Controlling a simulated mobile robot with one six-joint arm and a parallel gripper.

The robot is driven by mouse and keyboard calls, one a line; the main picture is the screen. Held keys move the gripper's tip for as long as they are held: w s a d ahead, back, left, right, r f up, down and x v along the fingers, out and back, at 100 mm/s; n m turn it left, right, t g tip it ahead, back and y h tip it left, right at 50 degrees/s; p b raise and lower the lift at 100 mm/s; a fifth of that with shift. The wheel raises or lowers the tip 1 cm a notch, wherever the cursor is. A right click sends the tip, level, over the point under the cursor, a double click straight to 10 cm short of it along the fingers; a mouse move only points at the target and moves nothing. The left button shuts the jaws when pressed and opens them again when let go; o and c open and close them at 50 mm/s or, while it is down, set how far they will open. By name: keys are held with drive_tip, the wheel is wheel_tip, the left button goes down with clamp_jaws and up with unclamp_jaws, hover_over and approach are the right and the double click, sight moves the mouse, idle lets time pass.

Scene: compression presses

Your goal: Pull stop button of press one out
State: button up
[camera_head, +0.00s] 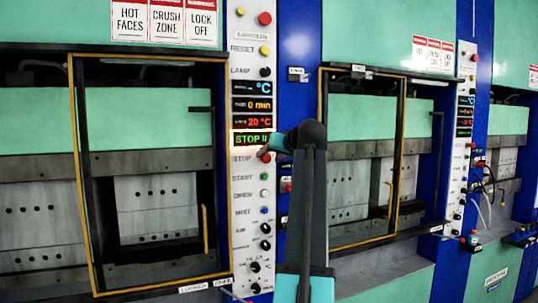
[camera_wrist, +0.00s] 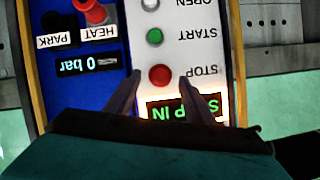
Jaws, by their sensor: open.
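The red stop button (camera_wrist: 160,74) sits on the white control strip of the nearest press, beside the word STOP; the wrist view is upside down. Part of it also shows in the head view (camera_head: 266,157), next to my gripper. My gripper (camera_wrist: 158,80) is open, with one dark fingertip on each side of the button in the picture. I cannot tell whether they touch it. The lit display (camera_head: 254,140) above the button reads STOP I, partly covered by my arm. In the wrist view, this display (camera_wrist: 184,108) reads STOP IN, partly hidden by a finger.
A green start button (camera_wrist: 154,37) is close to the stop button. A red heat knob (camera_wrist: 92,12) and a 0 bar display (camera_wrist: 87,64) are on the blue panel alongside. The press's yellow-edged door frame (camera_head: 76,170) is left of the strip. A second press's strip (camera_head: 463,130) is farther right.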

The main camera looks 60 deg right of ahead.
drive_tip(key=shift+w+d+f, duration=0.25)
drive_tip(key=shift+w+d, duration=0.1)
drive_tip(key=shift+w, duration=0.25)
clamp_jaws()
drive_tip(key=shift+s+a+f, duration=0.15)
drive_tip(key=shift+s+a, duration=0.35)
drive_tip(key=shift+s, duration=0.15)
unclamp_jaws()
drive_tip(key=shift+s, duration=0.1)
